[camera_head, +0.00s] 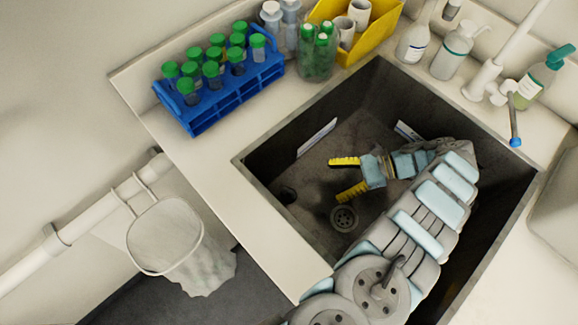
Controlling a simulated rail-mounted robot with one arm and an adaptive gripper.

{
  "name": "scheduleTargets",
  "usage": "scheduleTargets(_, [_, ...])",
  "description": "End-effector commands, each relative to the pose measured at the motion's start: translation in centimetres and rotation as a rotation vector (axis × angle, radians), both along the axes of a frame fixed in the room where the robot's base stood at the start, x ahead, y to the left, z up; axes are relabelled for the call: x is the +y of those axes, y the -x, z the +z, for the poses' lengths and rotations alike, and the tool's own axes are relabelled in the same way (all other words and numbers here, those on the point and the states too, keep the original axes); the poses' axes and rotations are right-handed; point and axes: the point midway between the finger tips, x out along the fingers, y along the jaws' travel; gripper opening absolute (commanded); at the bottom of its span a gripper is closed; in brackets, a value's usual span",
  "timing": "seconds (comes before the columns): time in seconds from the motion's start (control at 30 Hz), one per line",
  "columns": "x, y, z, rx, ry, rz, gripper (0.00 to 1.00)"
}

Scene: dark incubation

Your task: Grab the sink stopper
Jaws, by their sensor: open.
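A small dark round piece (287,194), which looks like the sink stopper, lies in the left corner of the sink; its details are hard to make out. The grey metal drain (344,218) sits in the sink floor to its lower right, with its grid showing. My gripper (342,178) reaches into the dark sink (268,142) from the right. Its two yellow-padded fingers are spread open and point left, with nothing between them. The stopper is to the left of the fingers and apart from them.
A blue rack (217,117) of green-capped tubes stands on the counter at upper left. A yellow bin (376,33), bottles (457,50) and a faucet (486,80) line the back. White labels are on the sink walls. A basket (166,237) hangs from a rail at lower left.

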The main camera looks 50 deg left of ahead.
Motion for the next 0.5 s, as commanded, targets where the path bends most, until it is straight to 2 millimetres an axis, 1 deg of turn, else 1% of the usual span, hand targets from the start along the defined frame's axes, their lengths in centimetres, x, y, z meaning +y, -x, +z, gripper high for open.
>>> scheduleTargets(0.07, [0.2,0.4,0.3,0.003,-0.001,0.001,0.82])
scheduleTargets(0.3, [0.6,1.3,-0.5,0.002,0.003,0.001,0.82])
scheduleTargets(0.5, [1.1,1.9,-0.8,0.002,0.001,0.001,0.82])
